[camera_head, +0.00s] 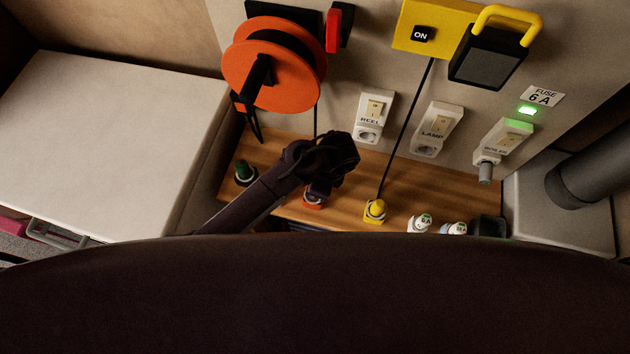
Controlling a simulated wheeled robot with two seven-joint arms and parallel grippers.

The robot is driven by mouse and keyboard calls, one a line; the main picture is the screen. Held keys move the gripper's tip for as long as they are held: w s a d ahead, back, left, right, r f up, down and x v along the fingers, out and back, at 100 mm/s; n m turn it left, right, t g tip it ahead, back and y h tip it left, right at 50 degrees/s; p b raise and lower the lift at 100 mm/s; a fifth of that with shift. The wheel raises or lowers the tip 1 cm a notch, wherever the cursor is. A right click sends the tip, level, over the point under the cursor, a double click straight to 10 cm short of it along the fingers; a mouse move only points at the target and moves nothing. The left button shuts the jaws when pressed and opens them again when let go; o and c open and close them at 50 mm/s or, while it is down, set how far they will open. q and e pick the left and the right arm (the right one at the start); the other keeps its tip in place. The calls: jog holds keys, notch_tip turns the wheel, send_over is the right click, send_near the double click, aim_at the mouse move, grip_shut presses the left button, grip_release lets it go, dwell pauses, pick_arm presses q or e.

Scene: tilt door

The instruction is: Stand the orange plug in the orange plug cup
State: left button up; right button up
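The orange plug cup (312,205) stands on the wooden shelf, left of the yellow one. My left arm comes in from the lower left, and its dark wrist bends down over the orange cup. My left gripper (318,190) points down directly above or at this cup and covers most of it. Its fingers are too small and dark to tell open from shut. I cannot make out the orange plug; it may be hidden at the gripper. My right gripper is not in view.
The wooden shelf (350,178) also holds a green plug (243,171), a yellow plug in a yellow cup (375,210) and white fuses (420,223). An orange reel (268,65) hangs above. Sockets marked REEL (371,118), LAMP (437,128) and BOILER (503,140) line the wall.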

pick_arm(q)
jog(key=shift+p, duration=0.65)
dwell(0.8)
jog(key=shift+f+b, duration=1.25)
jog(key=shift+f, duration=0.8)
jog(key=o, duration=1.1)
jog(key=shift+c, duration=0.2)
jog(key=b+v, duration=0.1)
jog(key=v, duration=0.6)
jog(key=shift+r, duration=0.4)
jog(key=shift+d, duration=0.1)
